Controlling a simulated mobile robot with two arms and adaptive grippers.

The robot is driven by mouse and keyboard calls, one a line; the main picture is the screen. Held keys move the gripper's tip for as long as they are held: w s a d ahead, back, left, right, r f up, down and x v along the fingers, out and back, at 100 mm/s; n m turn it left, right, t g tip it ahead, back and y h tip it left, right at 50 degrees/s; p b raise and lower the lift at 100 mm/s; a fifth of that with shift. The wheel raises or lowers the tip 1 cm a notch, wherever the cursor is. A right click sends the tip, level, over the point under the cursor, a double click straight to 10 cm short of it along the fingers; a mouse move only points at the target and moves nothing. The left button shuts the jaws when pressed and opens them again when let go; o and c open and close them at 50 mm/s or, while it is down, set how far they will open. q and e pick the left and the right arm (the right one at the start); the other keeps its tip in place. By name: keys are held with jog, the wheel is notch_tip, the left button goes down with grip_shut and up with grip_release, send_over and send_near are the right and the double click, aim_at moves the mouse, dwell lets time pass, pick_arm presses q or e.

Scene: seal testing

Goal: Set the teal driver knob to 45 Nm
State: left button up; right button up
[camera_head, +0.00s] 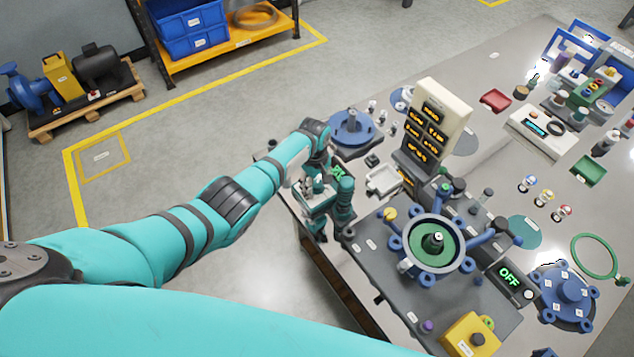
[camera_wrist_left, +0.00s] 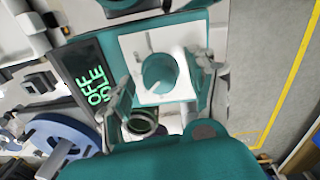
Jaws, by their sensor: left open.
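The teal driver (camera_head: 343,197) stands upright at the near left edge of the table in the head view. In the left wrist view its dark display (camera_wrist_left: 92,78) reads "OFF" and "IDLE" in green. The round teal knob (camera_wrist_left: 160,73) sits on a white plate beside the display. My left gripper (camera_head: 316,198) is at the driver's left side. In the left wrist view its open fingers (camera_wrist_left: 160,84) lie on either side of the knob; I cannot tell whether they touch it. The knob's setting is not readable. My right gripper is not in view.
A grey test fixture with a blue-clamped ring (camera_head: 437,241) stands right of the driver. A white tray (camera_head: 384,181) and a tall cream display panel (camera_head: 436,122) stand behind it. A yellow box (camera_head: 470,336) sits near the front. Open floor lies left of the table.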

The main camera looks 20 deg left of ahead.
pick_arm(q)
jog(key=c, duration=1.2)
jog(key=shift+o, duration=0.2)
